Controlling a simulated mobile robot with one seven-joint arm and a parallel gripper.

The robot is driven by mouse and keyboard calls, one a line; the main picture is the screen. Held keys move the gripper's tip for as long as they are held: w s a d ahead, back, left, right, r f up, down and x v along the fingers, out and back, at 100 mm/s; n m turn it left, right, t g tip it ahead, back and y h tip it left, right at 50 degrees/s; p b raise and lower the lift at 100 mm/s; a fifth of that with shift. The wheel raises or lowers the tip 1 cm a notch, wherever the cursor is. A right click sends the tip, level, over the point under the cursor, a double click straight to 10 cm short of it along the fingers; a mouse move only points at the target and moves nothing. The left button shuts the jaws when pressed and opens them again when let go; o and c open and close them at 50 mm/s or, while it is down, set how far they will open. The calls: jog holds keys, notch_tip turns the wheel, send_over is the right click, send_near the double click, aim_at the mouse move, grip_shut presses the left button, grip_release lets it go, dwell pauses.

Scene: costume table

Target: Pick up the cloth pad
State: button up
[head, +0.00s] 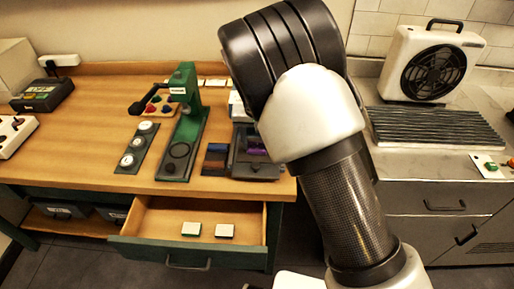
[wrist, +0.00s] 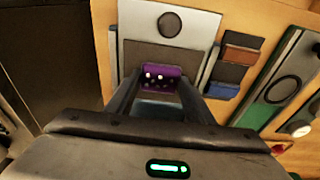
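A purple pad with pale dots (wrist: 160,78) shows between my fingertips in the wrist view; it may be the cloth pad, but I cannot tell its material. It lies at a grey device or tray (wrist: 170,55). In the head view purple also shows on that dark grey device (head: 241,165), at the right of the wooden table. My gripper (wrist: 160,80) has its fingers apart, one on each side of the purple pad. I cannot see clear contact. In the head view my arm hides the gripper.
Brown and blue pads (wrist: 236,62) sit beside the device. A green press (head: 184,120) and a strip of round dials (head: 137,147) stand to the left. A fan unit (head: 432,62) stands at right.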

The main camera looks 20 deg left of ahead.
aim_at(257, 147)
jog(key=c, duration=0.4)
jog(key=shift+o, duration=0.2)
jog(key=shift+r, duration=0.1)
notch_tip(257, 147, up, 9)
jog(key=s+d+f+m+p, duration=0.1)
jog(key=s+d, duration=0.3)
jog(key=d, duration=1.2)
jog(key=s+d+f+m+p, duration=0.1)
jog(key=s+d+p, duration=0.3)
jog(key=d, duration=1.2)
jog(key=shift+m, duration=0.4)
